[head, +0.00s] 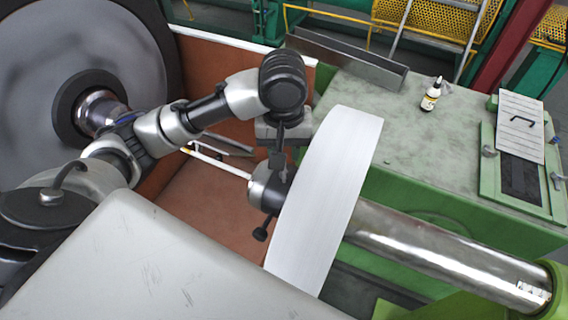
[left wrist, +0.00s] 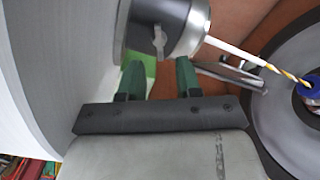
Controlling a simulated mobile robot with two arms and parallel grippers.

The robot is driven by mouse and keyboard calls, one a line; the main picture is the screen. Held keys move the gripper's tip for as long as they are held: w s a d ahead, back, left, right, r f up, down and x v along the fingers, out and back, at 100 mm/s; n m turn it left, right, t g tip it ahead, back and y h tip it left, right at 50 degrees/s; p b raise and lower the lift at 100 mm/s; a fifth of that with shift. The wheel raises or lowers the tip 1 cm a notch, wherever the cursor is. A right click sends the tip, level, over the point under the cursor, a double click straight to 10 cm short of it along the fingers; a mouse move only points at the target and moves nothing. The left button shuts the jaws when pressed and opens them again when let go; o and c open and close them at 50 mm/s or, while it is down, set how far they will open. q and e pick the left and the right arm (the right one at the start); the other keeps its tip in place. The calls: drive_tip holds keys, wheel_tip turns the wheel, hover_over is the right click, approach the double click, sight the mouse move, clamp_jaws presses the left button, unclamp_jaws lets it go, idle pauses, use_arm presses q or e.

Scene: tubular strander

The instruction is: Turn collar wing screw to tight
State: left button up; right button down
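The collar (head: 262,188) is a dark grey ring on the shaft, against the left face of a white disc. In the left wrist view the collar (left wrist: 185,28) has a small grey wing screw (left wrist: 159,40) on its near side. In the head view a black knob on a short stem (head: 261,234) sticks out below the collar; I cannot tell if it is the same screw. My left gripper (head: 278,162) is just above the collar. In the wrist view its two dark green fingers (left wrist: 159,75) are apart, nothing between them, with the screw beyond their tips. My right gripper is not in view.
The white disc (head: 328,195) stands right beside the collar, on a thick steel shaft (head: 440,262). A white rod with a yellow tip (left wrist: 270,66) runs from the collar. A green bench (head: 400,130) holds a small bottle (head: 432,95). A large grey wheel (head: 60,50) stands at left.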

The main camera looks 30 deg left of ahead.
use_arm(q)
drive_tip(key=shift+w+f, duration=0.1)
drive_tip(key=shift+f, duration=2.85)
drive_tip(key=shift+c, duration=0.3)
clamp_jaws()
